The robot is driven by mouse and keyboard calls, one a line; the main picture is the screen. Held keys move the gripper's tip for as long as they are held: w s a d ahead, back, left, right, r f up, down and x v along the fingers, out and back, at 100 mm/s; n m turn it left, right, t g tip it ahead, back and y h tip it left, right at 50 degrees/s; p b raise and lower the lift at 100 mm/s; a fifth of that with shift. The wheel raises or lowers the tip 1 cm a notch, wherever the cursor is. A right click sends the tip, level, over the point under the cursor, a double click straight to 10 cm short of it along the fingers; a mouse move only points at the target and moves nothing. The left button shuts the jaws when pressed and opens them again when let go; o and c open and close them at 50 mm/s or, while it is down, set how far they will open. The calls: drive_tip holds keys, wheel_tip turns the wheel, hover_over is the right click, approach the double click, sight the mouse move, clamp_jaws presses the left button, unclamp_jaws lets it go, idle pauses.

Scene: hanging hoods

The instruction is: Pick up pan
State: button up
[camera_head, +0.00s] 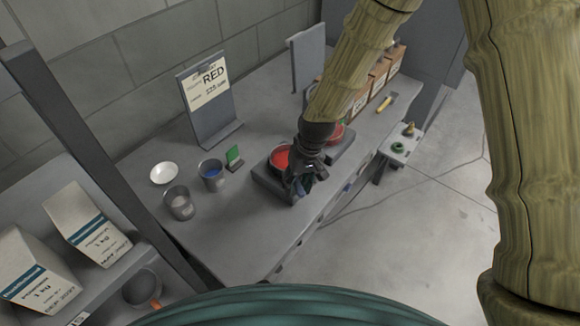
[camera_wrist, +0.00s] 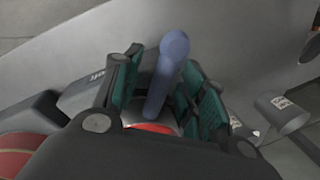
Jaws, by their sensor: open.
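A round pan of red material (camera_head: 280,156) sits on a dark grey block-like base on the bench in the head view. My gripper (camera_head: 300,188) is at its front right edge, pointing down. In the wrist view a blue-grey handle (camera_wrist: 167,75) stands between the two open finger pads of my gripper (camera_wrist: 163,95), with gaps that look small. Red material (camera_wrist: 150,127) shows below the handle, mostly hidden by my gripper. I cannot tell whether the fingers touch the handle.
A second red dish (camera_head: 336,132) stands just behind my arm. A "RED" sign (camera_head: 208,100) stands behind. The front bench stretch is clear.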

clamp_jaws()
drive_tip(key=shift+r, duration=0.15)
drive_tip(key=shift+r+b, duration=0.35)
drive_tip(key=shift+r, duration=0.05)
drive_tip(key=shift+s+d+r+b, duration=0.15)
drive_tip(key=shift+r+b, duration=0.25)
drive_tip(key=shift+r, duration=0.2)
drive_tip(key=shift+s+d+r+b, duration=0.15)
drive_tip(key=shift+r+b, duration=0.2)
drive_tip(key=shift+r, duration=0.25)
drive_tip(key=s+d+r+b, duration=0.1)
drive_tip(key=s+d+b, duration=0.2)
drive_tip(key=s+d, duration=0.6)
drive_tip(key=d, duration=0.3)
drive_tip(key=shift+r+b, duration=0.3)
drive_tip(key=shift+b, duration=0.05)
